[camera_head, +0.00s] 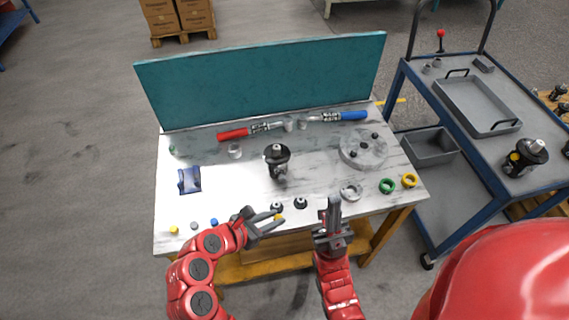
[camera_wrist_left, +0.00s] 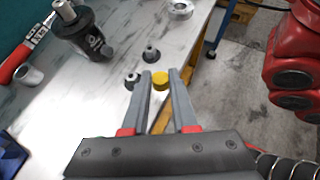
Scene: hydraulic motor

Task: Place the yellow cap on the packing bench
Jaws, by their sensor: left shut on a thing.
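My left gripper (camera_head: 270,220) is shut on a small yellow cap (camera_wrist_left: 160,80), which sits between the fingertips in the left wrist view. In the head view the cap (camera_head: 279,217) shows at the fingertips, near the front edge of the packing bench (camera_head: 235,213). Another small yellow cap (camera_head: 174,229) stands at the bench's front left corner. My right gripper (camera_head: 334,212) is over the front edge, right of the left one. Its fingers overlap in the view, so its opening is unclear.
Two dark fittings (camera_head: 300,202) (camera_head: 277,206) lie just behind the left gripper. A black motor (camera_head: 277,160) stands mid-bench. Grey (camera_head: 194,226) and blue (camera_head: 214,222) caps stand at front left. A teal panel (camera_head: 260,80) closes the back.

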